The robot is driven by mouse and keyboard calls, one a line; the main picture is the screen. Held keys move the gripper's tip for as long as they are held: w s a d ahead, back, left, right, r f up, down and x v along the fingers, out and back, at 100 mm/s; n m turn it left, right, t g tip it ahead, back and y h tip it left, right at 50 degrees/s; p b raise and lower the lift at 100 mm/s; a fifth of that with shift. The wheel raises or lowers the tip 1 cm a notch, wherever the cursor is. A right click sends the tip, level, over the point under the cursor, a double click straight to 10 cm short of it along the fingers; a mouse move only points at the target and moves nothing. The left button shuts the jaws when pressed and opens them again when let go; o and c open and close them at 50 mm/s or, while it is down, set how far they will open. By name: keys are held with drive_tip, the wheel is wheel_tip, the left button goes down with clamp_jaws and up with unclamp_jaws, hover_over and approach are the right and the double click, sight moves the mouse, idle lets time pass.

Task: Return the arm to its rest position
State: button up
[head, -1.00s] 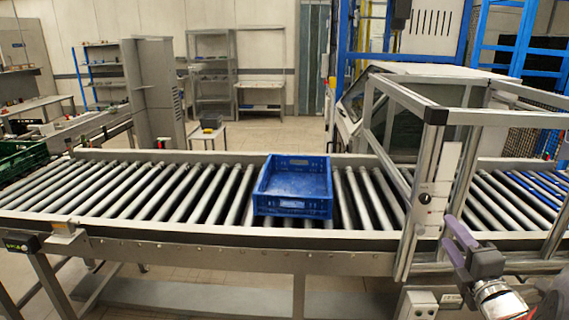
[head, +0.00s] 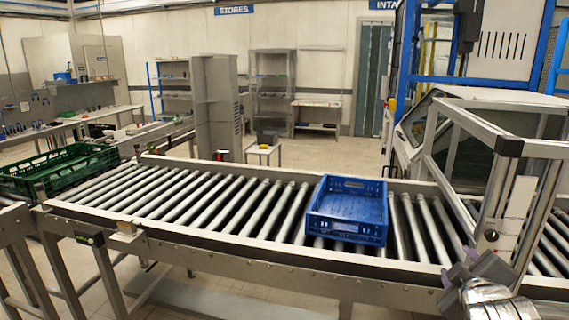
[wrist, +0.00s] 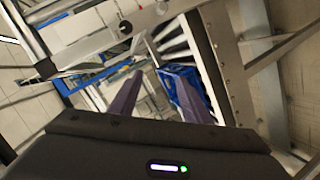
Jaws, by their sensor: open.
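My gripper (head: 460,270) shows at the lower right of the head view, in front of the conveyor's near rail and beside the metal frame. In the wrist view its two purple fingers (wrist: 157,97) stand apart with nothing between them. A blue crate (head: 347,229) sits upright on the conveyor rollers (head: 190,207), left of and beyond my gripper, and looks empty. The crate also shows in the wrist view (wrist: 187,94), partly hidden behind the right finger.
An aluminium frame (head: 507,148) with a control knob rises close to my gripper on the right. A green crate (head: 60,172) sits at the conveyor's far left end. The rollers between the crates are clear. Shelves (head: 272,95) stand at the back.

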drive_tip(key=s+a+f+m+g+y, duration=0.3)
drive_tip(key=s+a, duration=0.4)
drive_tip(key=a, duration=0.3)
drive_tip(key=s+a+f+m+g+y, duration=0.3)
drive_tip(key=s+a, duration=0.5)
drive_tip(key=a, duration=0.3)
drive_tip(key=shift+a+f+m+g, duration=0.2)
drive_tip(key=shift+f+m+g, duration=0.25)
drive_tip(key=shift+f, duration=0.4)
